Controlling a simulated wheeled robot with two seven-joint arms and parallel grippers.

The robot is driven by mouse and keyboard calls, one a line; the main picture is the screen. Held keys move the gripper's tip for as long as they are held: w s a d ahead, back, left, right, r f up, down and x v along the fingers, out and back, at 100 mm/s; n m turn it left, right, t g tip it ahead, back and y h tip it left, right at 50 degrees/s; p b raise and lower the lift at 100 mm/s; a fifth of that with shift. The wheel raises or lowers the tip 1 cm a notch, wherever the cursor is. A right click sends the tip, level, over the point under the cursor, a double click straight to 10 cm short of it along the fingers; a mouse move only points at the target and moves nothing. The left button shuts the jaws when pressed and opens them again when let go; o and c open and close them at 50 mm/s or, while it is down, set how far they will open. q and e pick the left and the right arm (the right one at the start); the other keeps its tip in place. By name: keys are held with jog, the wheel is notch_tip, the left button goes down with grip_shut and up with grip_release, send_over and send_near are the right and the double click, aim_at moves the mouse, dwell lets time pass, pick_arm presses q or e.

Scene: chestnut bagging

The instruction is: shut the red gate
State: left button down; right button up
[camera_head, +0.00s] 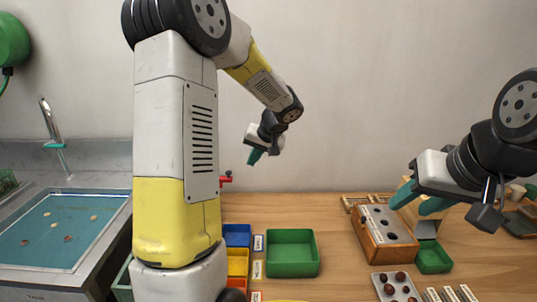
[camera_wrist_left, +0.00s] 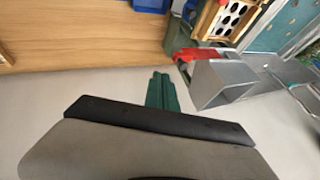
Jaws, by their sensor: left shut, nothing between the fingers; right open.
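The red gate (camera_wrist_left: 196,54) shows in the left wrist view at the mouth of a grey metal chute (camera_wrist_left: 222,82). In the head view a small red part (camera_head: 226,179) shows just right of my left arm, which hides what lies behind it; I cannot tell its exact position. My left gripper (camera_head: 255,157) is shut and empty, in the air above the back of the table. Its green fingers (camera_wrist_left: 162,90) point toward the red part in the left wrist view, apart from it. My right gripper (camera_head: 418,202) is open above the wooden block on the right.
A green tray (camera_head: 292,254) and blue and yellow bins stand mid-table. A wooden block with holes (camera_head: 384,236), a small green box (camera_head: 433,257) and a chestnut tray (camera_head: 396,286) are at right. A sink with a blue-green basin (camera_head: 64,234) is at left.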

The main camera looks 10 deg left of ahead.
pick_arm(q)
jog(key=w+a+f, duration=0.1)
jog(key=a+f, duration=0.4)
jog(key=a, duration=0.1)
jog(key=shift+a, duration=0.15)
jog(key=a, duration=0.2)
jog(key=s+a, duration=0.1)
jog(key=a, duration=0.2)
jog(key=shift+s+a+r, duration=0.1)
jog(key=shift+s+a, duration=0.1)
jog(key=shift+a, duration=0.15)
